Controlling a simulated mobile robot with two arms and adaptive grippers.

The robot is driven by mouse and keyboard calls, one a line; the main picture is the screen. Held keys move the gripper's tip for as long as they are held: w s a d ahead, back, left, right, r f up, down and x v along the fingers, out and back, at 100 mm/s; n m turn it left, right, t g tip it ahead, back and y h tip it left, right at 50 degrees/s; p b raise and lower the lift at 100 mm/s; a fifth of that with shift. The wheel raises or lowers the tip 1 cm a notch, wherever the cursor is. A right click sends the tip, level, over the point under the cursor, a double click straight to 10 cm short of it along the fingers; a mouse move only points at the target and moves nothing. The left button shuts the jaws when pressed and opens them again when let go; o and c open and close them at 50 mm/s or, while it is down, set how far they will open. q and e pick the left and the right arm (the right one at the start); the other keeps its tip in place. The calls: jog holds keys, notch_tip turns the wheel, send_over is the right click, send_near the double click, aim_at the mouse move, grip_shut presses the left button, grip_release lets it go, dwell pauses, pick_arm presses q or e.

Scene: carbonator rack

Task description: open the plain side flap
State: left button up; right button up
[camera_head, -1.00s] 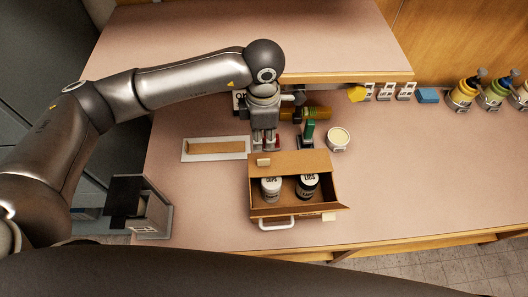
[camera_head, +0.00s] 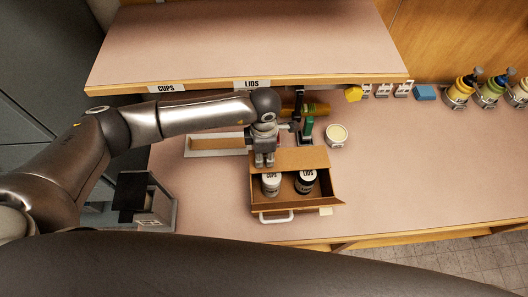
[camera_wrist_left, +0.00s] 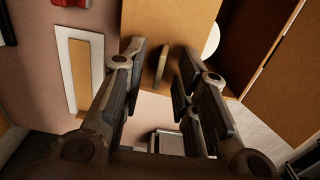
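A brown cardboard box (camera_head: 285,209) stands near the counter's front edge with a white handle on its front. A flap (camera_head: 304,158) lies along its back side; a small tab stands on this flap and shows in the left wrist view (camera_wrist_left: 162,62). My left gripper (camera_head: 264,163) is over the flap's left end. In the wrist view its open fingers (camera_wrist_left: 160,75) are on either side of the tab, apparently not touching it. My right gripper is not in view.
A pale tray (camera_head: 215,153) lies left of the box. A grey bin (camera_head: 155,202) stands at the counter's left. Behind are a green-handled tool (camera_head: 307,130), an amber bottle (camera_head: 318,109) and a round tub (camera_head: 337,134). A raised shelf (camera_head: 240,45) overhangs the back. Counter space is free at right.

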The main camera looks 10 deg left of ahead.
pick_arm(q)
grip_shut()
jog(key=shift+w, duration=0.15)
jog(key=shift+r, duration=0.1)
dwell(1.2)
grip_release()
notch_tip(320, 180, up, 12)
dwell(0.6)
